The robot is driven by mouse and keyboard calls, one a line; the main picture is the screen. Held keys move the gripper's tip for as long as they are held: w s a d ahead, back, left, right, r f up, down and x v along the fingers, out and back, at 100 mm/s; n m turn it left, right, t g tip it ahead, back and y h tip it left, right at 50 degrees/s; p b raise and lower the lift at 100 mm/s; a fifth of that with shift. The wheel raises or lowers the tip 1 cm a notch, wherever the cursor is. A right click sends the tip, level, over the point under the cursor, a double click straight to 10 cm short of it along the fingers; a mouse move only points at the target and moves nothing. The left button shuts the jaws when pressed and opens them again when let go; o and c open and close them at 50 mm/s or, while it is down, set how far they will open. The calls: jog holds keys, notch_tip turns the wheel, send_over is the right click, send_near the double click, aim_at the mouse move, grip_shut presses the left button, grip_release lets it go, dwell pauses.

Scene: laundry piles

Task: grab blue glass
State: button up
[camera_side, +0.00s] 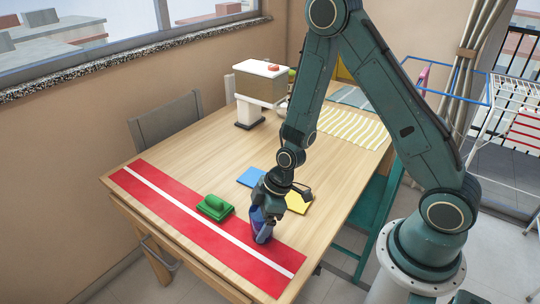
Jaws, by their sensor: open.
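My gripper (268,205) points down over the front part of the wooden table. It is open, with its fingers at a dark blue glass (263,230) that stands by the edge of the red runner. The gripper covers the upper part of the glass. I cannot tell whether the fingers touch the glass.
A red runner (160,196) with a white stripe lies along the table's front edge. A green object (214,207) sits left of my gripper. A blue cloth (250,177) and a yellow cloth (298,203) lie close by. A scale-like box (262,82) stands at the back.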

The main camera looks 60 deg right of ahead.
dwell(0.3)
jog(key=c, duration=1.2)
jog(key=shift+r, duration=0.25)
notch_tip(320, 180, up, 20)
jog(key=shift+f, duration=0.2)
dwell(0.4)
